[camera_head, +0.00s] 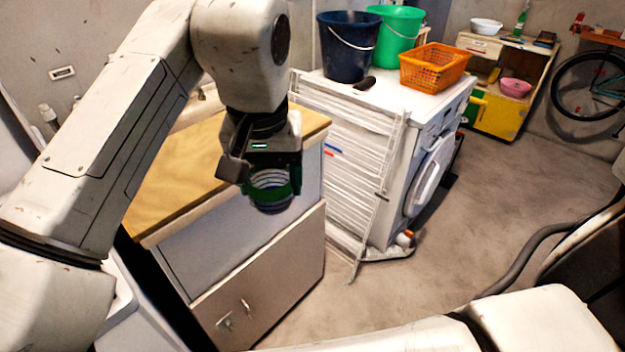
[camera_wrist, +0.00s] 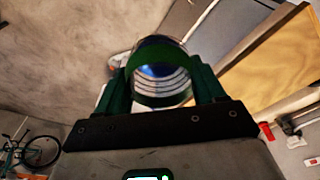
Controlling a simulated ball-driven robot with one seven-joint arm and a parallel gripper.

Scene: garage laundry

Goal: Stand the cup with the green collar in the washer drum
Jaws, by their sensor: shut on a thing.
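My gripper (camera_head: 262,170) is shut on the cup with the green collar (camera_head: 270,198) and holds it in the air by the front corner of the wooden counter. The cup has a dark blue part below the green band and a ringed inside. In the wrist view, the cup (camera_wrist: 160,72) sits between the two green-tinted fingers of my gripper (camera_wrist: 162,88). The washer (camera_head: 425,150) stands farther back, right of my gripper. Its round door (camera_head: 430,178) faces right and is seen nearly edge-on. The drum's inside is hidden, and I cannot tell whether the door is open.
The wooden counter (camera_head: 185,170) lies left of and behind my gripper. A drying rack (camera_head: 380,190) leans by the washer. A dark blue bucket (camera_head: 347,52), a green bucket (camera_head: 392,40) and an orange basket (camera_head: 433,68) stand on top. The floor (camera_head: 510,185) right of the washer is open.

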